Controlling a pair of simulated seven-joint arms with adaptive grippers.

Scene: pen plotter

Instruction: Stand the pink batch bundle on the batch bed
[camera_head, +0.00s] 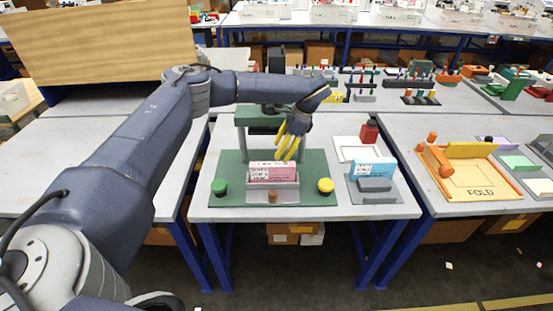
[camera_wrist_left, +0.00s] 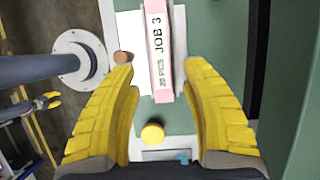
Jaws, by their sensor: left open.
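The pink batch bundle (camera_head: 272,173), with a white label, stands upright at a pale low block (camera_head: 272,192) on the green base plate (camera_head: 230,165). I cannot tell whether this block is the batch bed. My left gripper (camera_head: 286,157) is open, just above and to the right of the bundle, with its fingers pointing down. In the left wrist view the bundle (camera_wrist_left: 160,50), marked JOB 3, lies ahead of the spread yellow fingers (camera_wrist_left: 163,80), with its near end between the tips. Contact cannot be seen. What seems to be my right gripper (camera_wrist_left: 48,100) shows small at far left.
A green button (camera_head: 219,187) and a yellow button (camera_head: 325,185) flank the block. A green overhead frame (camera_head: 240,118) rises behind. A blue bundle (camera_head: 373,168) stands in a grey holder (camera_head: 375,186) to the right.

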